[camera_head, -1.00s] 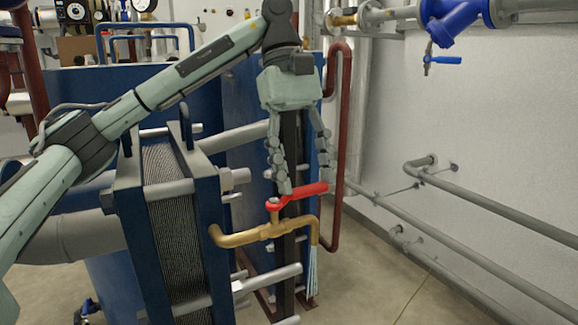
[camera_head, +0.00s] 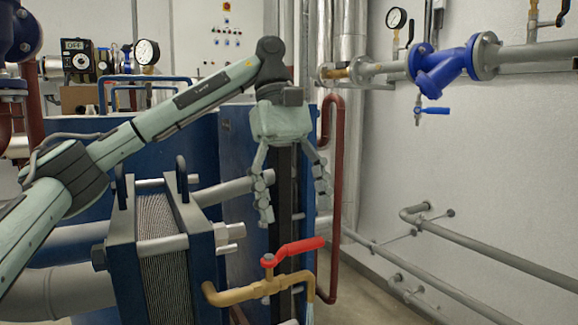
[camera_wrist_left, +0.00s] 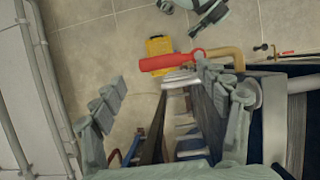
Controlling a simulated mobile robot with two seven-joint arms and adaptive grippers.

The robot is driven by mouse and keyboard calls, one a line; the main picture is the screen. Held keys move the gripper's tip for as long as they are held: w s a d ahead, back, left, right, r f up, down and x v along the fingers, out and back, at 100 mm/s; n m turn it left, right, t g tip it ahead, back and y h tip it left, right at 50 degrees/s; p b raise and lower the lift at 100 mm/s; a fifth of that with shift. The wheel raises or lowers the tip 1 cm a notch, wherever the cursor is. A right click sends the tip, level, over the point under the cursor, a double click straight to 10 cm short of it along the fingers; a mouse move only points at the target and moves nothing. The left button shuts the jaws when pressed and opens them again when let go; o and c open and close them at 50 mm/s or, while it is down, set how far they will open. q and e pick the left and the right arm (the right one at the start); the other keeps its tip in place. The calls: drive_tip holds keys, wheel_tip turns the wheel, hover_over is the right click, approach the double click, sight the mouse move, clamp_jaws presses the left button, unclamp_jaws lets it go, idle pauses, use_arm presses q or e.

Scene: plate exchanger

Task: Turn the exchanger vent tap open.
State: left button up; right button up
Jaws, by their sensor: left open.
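The vent tap has a red lever (camera_head: 300,249) on a brass pipe (camera_head: 238,295) at the front of the plate exchanger (camera_head: 160,222). The lever points right and slightly up in the head view, roughly along the pipe. Thin pale streaks, perhaps water, show below the pipe's outlet. My left gripper (camera_head: 294,209) is open and empty above the lever, clear of it. The brass pipe (camera_wrist_left: 230,54) shows behind that finger.
A dark red pipe (camera_head: 340,190) rises just right of the gripper. Grey pipes (camera_head: 480,255) run along the right wall. A blue valve (camera_head: 443,72) hangs at upper right. A yellow object (camera_wrist_left: 158,46) lies on the floor.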

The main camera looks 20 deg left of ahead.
use_arm(q)
drive_tip(key=v, duration=0.8)
idle(0.4)
